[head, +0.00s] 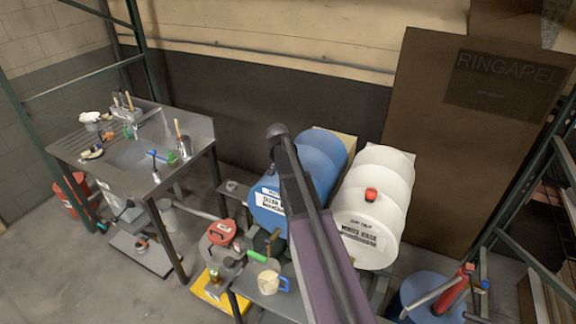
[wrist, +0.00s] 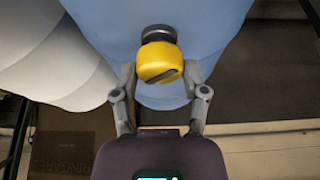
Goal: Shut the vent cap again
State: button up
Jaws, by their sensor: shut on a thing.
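The yellow vent cap (wrist: 160,60) sits at a black collar (wrist: 158,34) on the blue drum (wrist: 225,25) in the wrist view. My gripper (wrist: 160,74) has one finger on each side of the cap and is shut on it. A dark slot shows on the cap's near face. I cannot tell how tightly the cap sits on the collar. In the head view the blue drum (head: 322,152) lies on its side, partly behind my arm. The cap and my gripper are hidden there.
A white drum (head: 378,172) with a red cap (head: 371,194) lies right beside the blue one. A steel sink bench (head: 95,150) stands left. A jug (head: 269,282) and a red-lidded pot (head: 222,232) stand in front. A brown panel (head: 440,130) stands behind.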

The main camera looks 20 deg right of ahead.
jog(key=m+g, duration=0.1)
jog(key=m, duration=0.1)
jog(key=m+g, duration=0.1)
jog(key=m, duration=0.2)
jog(key=shift+w+m+h, duration=0.1)
jog(key=shift+m+h, duration=0.2)
jog(key=shift+h, duration=0.1)
jog(key=shift+m+g, duration=0.7)
jog(key=shift+m, duration=1)
jog(key=shift+f, duration=0.1)
jog(key=o, duration=1.2)
jog(key=shift+c, duration=0.2)
jog(key=shift+n, duration=0.4)
